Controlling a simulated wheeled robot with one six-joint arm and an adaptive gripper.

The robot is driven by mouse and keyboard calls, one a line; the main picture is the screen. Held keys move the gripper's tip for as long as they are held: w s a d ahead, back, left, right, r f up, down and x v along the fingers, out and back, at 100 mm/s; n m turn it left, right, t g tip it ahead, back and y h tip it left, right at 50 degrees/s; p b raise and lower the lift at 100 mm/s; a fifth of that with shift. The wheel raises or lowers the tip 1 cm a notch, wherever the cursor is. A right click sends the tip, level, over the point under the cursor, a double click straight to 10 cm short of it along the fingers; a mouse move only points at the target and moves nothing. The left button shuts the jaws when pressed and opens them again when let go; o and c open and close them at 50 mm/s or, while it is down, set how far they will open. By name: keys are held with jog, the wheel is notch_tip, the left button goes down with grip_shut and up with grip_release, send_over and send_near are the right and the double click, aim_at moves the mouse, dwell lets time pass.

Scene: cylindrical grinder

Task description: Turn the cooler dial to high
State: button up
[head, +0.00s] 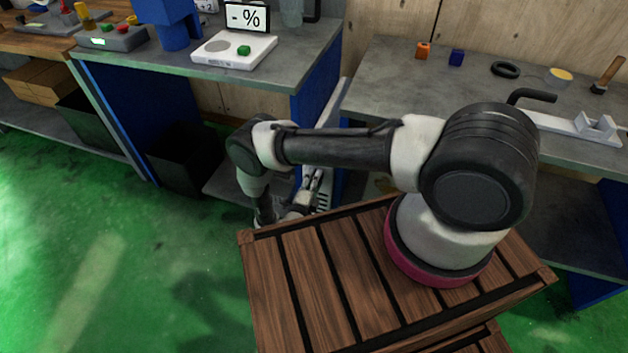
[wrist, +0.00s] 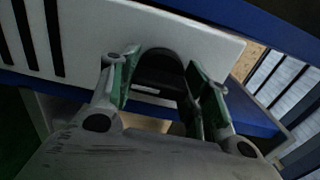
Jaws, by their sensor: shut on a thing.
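The cooler (wrist: 90,35) shows in the wrist view as a white panel with dark vertical slots at the left. Its dark, round-topped dial (wrist: 158,62) stands out from the panel between my fingers. My gripper (wrist: 162,84) has one green-padded finger on each side of the dial and is shut on it. The dial's marks and its setting cannot be read. In the head view a small slotted part of the cooler (head: 323,190) shows low between the benches, beside my gripper (head: 308,200). The dial is hidden there.
A grey bench (head: 385,75) stands at the right, with an orange block (head: 423,50), a blue block (head: 456,58) and a black ring (head: 505,69). Another bench (head: 310,50) at the left bears a white scale (head: 225,56). Green floor (head: 130,250) is clear at the left.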

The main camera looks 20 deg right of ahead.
jog(key=shift+s+f, duration=0.1)
jog(key=o, duration=1)
jog(key=v, duration=1.2)
